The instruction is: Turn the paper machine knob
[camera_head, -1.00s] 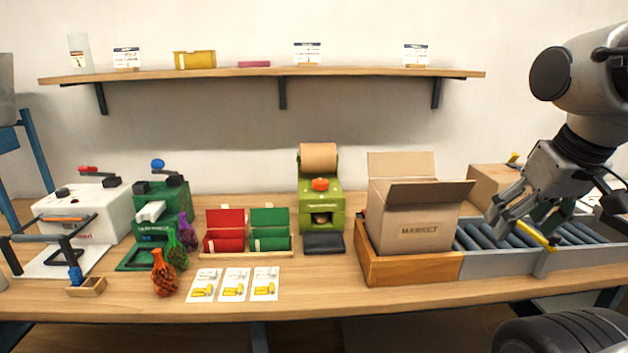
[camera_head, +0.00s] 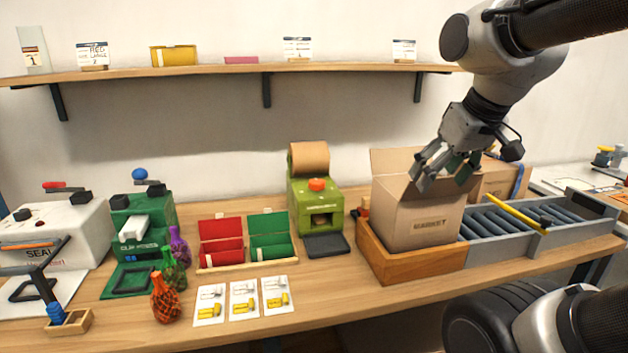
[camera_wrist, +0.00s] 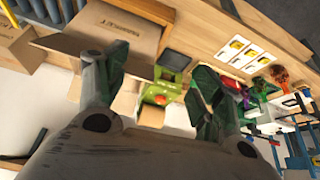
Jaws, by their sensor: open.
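The green paper machine (camera_head: 318,212) stands at the back middle of the bench, with a brown paper roll (camera_head: 309,158) on top. Its orange-red knob (camera_head: 317,184) sits on the upper front, below the roll. In the wrist view the machine (camera_wrist: 163,92) shows between my fingers, seen turned over. My gripper (camera_head: 438,178) is open and empty. It hangs above the open market box, to the right of the machine and apart from the knob.
The market carton (camera_head: 428,222) with raised flaps sits in a wooden tray (camera_head: 398,266) just right of the machine. A roller conveyor (camera_head: 585,212) continues rightward. Red and green holders (camera_head: 222,232) stand left of the machine. A wall shelf (camera_head: 225,73) runs above.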

